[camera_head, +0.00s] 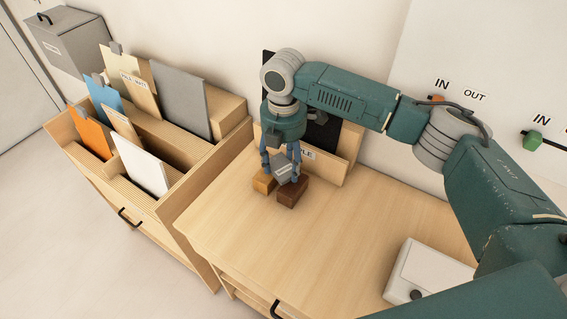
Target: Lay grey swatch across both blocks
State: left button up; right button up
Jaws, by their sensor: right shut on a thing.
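Two blocks stand close together on the wooden desk top (330,220): a light tan block (263,183) on the left and a dark brown block (292,193) on the right. My right gripper (283,163) points down over them and is shut on a small grey swatch (287,172). The swatch is tilted and sits just above or against the blocks; I cannot tell whether it touches both. The fingers hide part of it. My left gripper is not in view.
A dark panel in a wooden holder (350,145) stands right behind the blocks. A slotted wooden rack (222,150) with coloured boards and a large grey board (181,101) is at left. A white-topped box (430,270) sits at front right. The desk middle is clear.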

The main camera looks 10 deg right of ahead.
jog(key=shift+f, duration=0.45)
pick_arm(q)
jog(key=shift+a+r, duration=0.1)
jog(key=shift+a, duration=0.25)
pick_arm(e)
jog(key=shift+f, duration=0.1)
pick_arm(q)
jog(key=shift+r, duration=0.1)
pick_arm(e)
jog(key=shift+f, duration=0.15)
jog(key=shift+f, duration=0.25)
jog(key=o, duration=1)
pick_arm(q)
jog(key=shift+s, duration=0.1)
